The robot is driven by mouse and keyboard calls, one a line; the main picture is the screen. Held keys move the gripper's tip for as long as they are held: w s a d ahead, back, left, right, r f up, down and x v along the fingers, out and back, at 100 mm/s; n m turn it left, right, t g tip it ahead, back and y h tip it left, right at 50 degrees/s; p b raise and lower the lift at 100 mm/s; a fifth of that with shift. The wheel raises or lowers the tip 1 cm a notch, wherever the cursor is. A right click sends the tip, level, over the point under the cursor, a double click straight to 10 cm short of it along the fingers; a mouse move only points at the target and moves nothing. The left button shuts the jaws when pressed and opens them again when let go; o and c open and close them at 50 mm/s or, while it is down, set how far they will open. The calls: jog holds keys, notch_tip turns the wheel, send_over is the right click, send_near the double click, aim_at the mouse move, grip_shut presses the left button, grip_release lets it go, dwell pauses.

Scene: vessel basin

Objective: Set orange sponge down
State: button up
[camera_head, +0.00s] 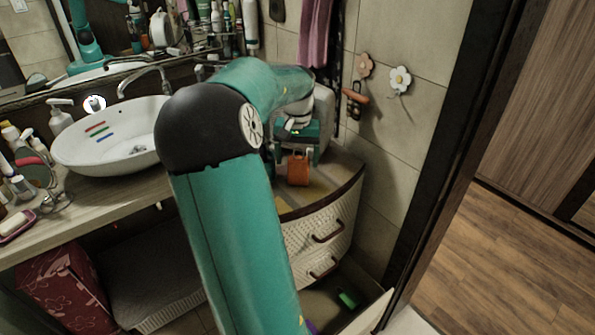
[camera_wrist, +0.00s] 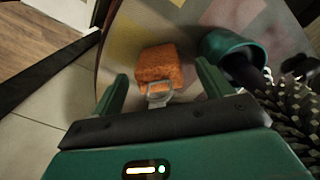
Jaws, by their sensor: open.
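The orange sponge (camera_head: 299,170) is on the patterned top of the curved corner cabinet (camera_head: 325,196), just below my gripper (camera_head: 296,146). In the wrist view the sponge (camera_wrist: 157,64) shows as an orange block with a pale, clear loop-like handle (camera_wrist: 160,93) on the near side. My gripper (camera_wrist: 162,86) is open, with one finger on each side of the handle and visible gaps between. The sponge body lies ahead of the fingertips. My arm hides part of the cabinet top in the head view.
A dark green cup-like container (camera_wrist: 235,45) and a dark bristly object (camera_wrist: 287,105) are close to the right finger. The white basin (camera_head: 110,140) stands on the counter at left. Flower hooks (camera_head: 400,79) are on the tiled wall. The cabinet edge drops to the floor.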

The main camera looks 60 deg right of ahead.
jog(key=shift+s+f, duration=0.2)
jog(key=shift+f, duration=0.9)
jog(key=shift+w+f, duration=0.1)
jog(key=c, duration=1.1)
